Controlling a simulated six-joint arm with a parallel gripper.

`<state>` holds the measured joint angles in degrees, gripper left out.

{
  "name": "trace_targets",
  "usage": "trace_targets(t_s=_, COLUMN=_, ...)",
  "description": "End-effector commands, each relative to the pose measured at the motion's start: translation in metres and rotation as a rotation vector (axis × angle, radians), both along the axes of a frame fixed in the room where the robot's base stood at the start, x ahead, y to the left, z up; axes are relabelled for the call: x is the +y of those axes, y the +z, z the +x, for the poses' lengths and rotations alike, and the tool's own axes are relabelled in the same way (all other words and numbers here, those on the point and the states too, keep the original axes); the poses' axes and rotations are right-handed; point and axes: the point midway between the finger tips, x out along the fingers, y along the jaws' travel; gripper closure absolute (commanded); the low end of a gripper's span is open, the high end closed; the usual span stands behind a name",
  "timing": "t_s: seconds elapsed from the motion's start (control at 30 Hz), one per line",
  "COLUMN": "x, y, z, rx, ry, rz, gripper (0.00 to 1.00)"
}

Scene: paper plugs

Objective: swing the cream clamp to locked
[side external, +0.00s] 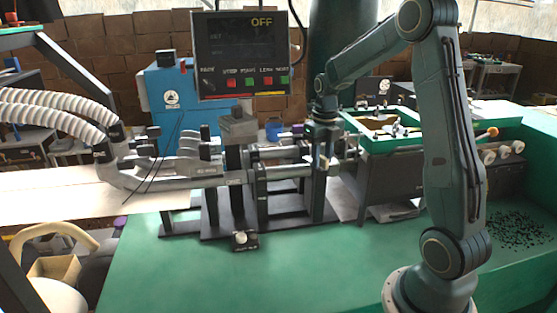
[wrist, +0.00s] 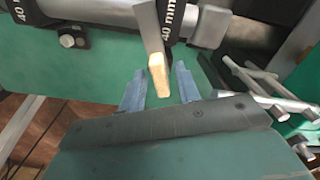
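The cream clamp (wrist: 158,72) shows in the wrist view as a cream-coloured grip on the end of a flat grey lever. It points down the picture towards my gripper (wrist: 160,88). My two blue-grey fingers stand apart, one on each side of the cream grip, with gaps visible on both sides. In the side external view the cream grip (side external: 323,162) is a small pale spot on the machine, just below my wrist. My fingers are too small to make out clearly there. The lever's pivot is not clearly visible.
A grey tube with black "40 mm" bands (wrist: 172,18) lies behind the lever. Several metal rods (wrist: 275,90) are at the right. A hanging control panel (side external: 240,52) reads OFF. Pale ribbed hoses (side external: 55,108) are at the left.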

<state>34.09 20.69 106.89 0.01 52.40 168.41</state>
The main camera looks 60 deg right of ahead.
Motion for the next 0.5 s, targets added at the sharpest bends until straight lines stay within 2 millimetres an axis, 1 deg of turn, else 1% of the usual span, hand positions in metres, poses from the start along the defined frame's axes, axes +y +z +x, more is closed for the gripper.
trace_targets(t_s=0.23, x=0.0, y=0.002, z=0.0, rx=0.0, ry=0.0, rz=0.0, gripper=0.67)
trace_targets(t_s=0.5, x=0.0, y=0.015, z=0.0, rx=0.0, ry=0.0, rz=0.0, gripper=0.67)
